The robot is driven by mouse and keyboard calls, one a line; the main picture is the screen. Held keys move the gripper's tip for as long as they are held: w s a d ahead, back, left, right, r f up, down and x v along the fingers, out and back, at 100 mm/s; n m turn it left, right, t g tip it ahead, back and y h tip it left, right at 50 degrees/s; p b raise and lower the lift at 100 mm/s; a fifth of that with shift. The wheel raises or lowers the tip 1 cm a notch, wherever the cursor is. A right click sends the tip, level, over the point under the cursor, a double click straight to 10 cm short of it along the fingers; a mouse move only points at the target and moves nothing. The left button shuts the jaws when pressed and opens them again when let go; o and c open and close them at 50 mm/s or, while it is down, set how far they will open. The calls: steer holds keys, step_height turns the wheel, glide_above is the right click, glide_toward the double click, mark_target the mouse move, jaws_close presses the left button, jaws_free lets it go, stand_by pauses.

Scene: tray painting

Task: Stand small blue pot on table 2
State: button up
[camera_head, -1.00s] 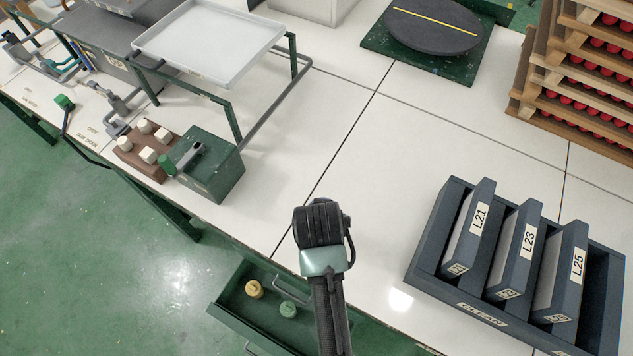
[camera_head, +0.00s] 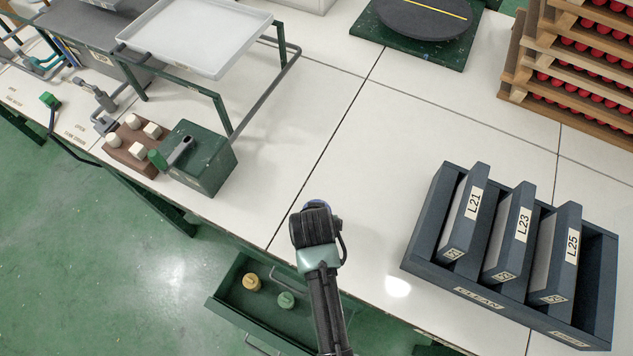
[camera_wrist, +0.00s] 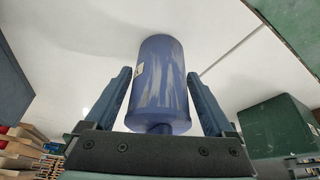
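The small blue pot (camera_wrist: 163,85), scuffed with pale streaks, is between the two fingers of my gripper (camera_wrist: 161,76) in the wrist view. The fingers are at its sides and appear closed on it. Its narrow knob end points toward the palm. I cannot tell whether the pot touches the tabletop.
An open green drawer (camera_head: 222,300) below the edge holds a yellow pot (camera_head: 251,282) and a green pot (camera_head: 286,299). A dark rack (camera_head: 424,268) with labelled panels stands right, a green box (camera_head: 212,165) left. The middle of the tabletop is clear.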

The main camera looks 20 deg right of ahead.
steer(key=shift+o, duration=0.6)
steer(key=shift+r, duration=0.2)
steer(key=p+v, duration=0.1)
steer(key=v, duration=1.1)
steer(key=w+a+r+n+t, duration=0.1)
steer(key=w+r+t, duration=0.35)
steer(key=r, duration=0.65)
steer(key=w+a+r+n+t, duration=0.15)
steer(key=w+r+t, duration=0.35)
steer(key=r, duration=0.5)
steer(key=w+a+r+t, duration=0.25)
steer(key=w+r, duration=0.35)
steer(key=r, duration=0.5)
steer(key=s+a+r+n+t, duration=0.1)
steer(key=s+r+t, duration=0.2)
steer(key=r, duration=0.7)
steer(key=s+a+r+n+t+y, duration=0.1)
steer(key=s+r+t, duration=0.3)
steer(key=r, duration=0.6)
steer(key=s+a+r+n+t+y, duration=0.1)
steer(key=s+a+r+t, duration=0.2)
steer(key=r, duration=0.7)
steer(key=shift+s+a+r+t, duration=0.25)
steer(key=shift+s+r+t, duration=0.15)
steer(key=shift+s+t, duration=0.3)
steer(key=shift+w, duration=0.1)
